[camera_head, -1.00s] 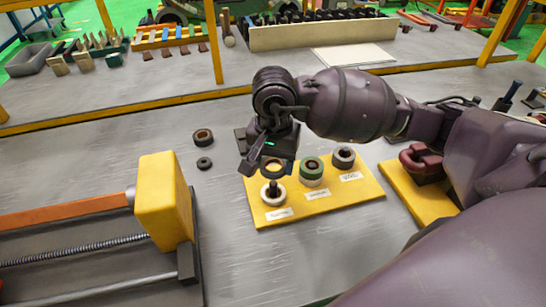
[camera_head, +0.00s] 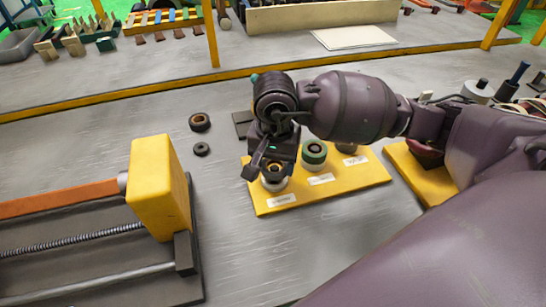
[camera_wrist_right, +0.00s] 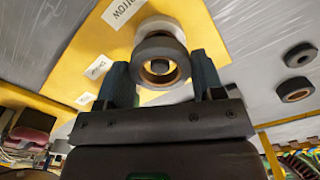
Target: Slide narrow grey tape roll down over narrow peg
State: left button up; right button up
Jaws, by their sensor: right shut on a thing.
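The narrow grey tape roll (camera_wrist_right: 160,62) is between the two fingers of my right gripper (camera_wrist_right: 163,80) in the right wrist view. My right gripper also shows in the head view (camera_head: 270,172), shut on the roll, over the left end of the yellow peg board (camera_head: 350,184). The top of the narrow peg shows inside the roll's hole in the wrist view. A white round base (camera_head: 274,186) shows just below the roll. How far down the peg the roll sits is hard to tell. My left gripper is not in view.
A green-and-white roll (camera_head: 314,152) stands on the middle of the board, with a dark roll (camera_head: 347,148) partly hidden beyond it. Two loose dark rings (camera_head: 200,122) (camera_head: 201,149) lie on the table to the left. A yellow block (camera_head: 160,188) of a vise-like fixture stands at left.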

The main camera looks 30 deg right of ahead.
jog(key=shift+f, duration=0.15)
jog(key=o, duration=1)
notch_tip(320, 180, up, 11)
jog(key=shift+f+p, duration=0.1)
jog(key=shift+p, duration=0.35)
jog(key=shift+s, duration=0.1)
dwell(0.3)
